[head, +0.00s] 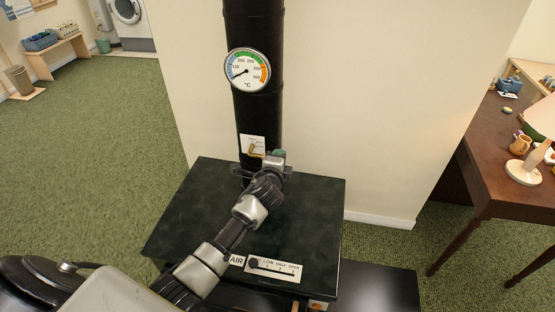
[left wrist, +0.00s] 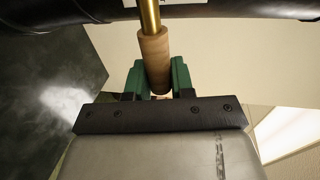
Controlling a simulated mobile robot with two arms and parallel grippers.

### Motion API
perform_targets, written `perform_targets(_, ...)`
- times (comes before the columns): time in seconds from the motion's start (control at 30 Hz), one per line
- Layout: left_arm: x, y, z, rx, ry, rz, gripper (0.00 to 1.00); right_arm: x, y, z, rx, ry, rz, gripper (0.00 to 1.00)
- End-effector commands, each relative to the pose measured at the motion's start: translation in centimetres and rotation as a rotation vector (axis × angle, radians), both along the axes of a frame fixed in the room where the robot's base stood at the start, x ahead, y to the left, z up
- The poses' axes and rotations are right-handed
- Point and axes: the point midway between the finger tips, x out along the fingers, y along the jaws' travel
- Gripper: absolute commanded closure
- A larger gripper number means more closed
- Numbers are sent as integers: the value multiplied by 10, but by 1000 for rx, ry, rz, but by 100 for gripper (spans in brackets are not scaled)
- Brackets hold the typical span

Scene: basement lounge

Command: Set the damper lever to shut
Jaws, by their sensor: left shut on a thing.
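The damper lever (head: 257,151) is on the black stove pipe (head: 260,105), in front of a white plate (head: 247,141) low on the pipe. In the left wrist view the lever shows as a brass rod (left wrist: 150,16) with a wooden handle (left wrist: 154,50). My left gripper (head: 273,157) is at the lever, above the stove top. In the left wrist view its green finger pads (left wrist: 157,75) are on both sides of the wooden handle, shut on it. The gripper hides part of the lever in the head view, and the plate's markings are too small to read. My right gripper is not in view.
A round temperature gauge (head: 247,69) sits higher on the pipe. The dark stove top (head: 192,207) carries an AIR slider plate (head: 273,268) near its front edge. A wall (head: 370,90) stands behind. A brown table (head: 488,155) with small objects is at right. Green carpet (head: 110,140) is clear at left.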

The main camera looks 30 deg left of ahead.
Motion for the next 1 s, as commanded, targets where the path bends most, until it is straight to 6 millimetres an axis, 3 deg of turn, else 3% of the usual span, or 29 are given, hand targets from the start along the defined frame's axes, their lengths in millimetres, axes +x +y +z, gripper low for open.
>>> perform_targets(0.03, 1, 5, 4, 14, -5, 7, 75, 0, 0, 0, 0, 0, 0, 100)
perform_targets(0.2, 1, 4, 3, 9, -3, 5, 52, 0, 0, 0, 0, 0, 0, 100)
perform_targets(0.57, -5, 0, 2, 4, -1, 2, 52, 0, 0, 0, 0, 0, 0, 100)
perform_targets(1.0, -80, -16, 17, 3, -2, 3, 52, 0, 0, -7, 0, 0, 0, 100)
